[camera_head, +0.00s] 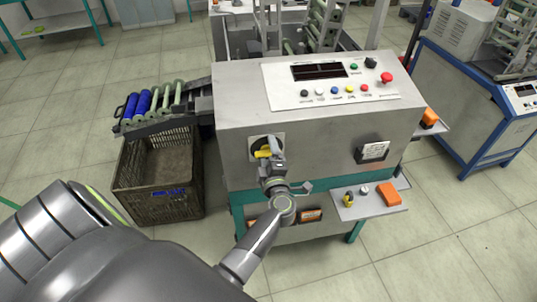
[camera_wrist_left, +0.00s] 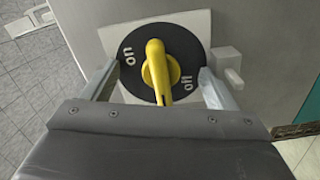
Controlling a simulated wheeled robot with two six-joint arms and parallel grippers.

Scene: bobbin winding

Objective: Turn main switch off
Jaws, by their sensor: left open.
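The main switch is a black round dial (camera_wrist_left: 133,62) on a white plate, with a yellow handle (camera_wrist_left: 156,66) across its middle. In the left wrist view "on" is printed left of the handle and "off" to its lower right; the handle stands roughly upright in the picture between them. In the head view the switch (camera_head: 256,142) sits on the machine's front panel, partly hidden by my gripper. My left gripper (camera_head: 271,158) is open in front of it, its fingers at either side of the handle and apart from it. My right gripper is not in view.
The grey machine (camera_head: 310,130) carries a control panel with coloured buttons and a red stop knob (camera_head: 387,78). A small shelf (camera_head: 385,203) with an orange box juts out at right. A brown crate (camera_head: 190,207) stands left, below a rack with blue bobbins (camera_head: 143,103).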

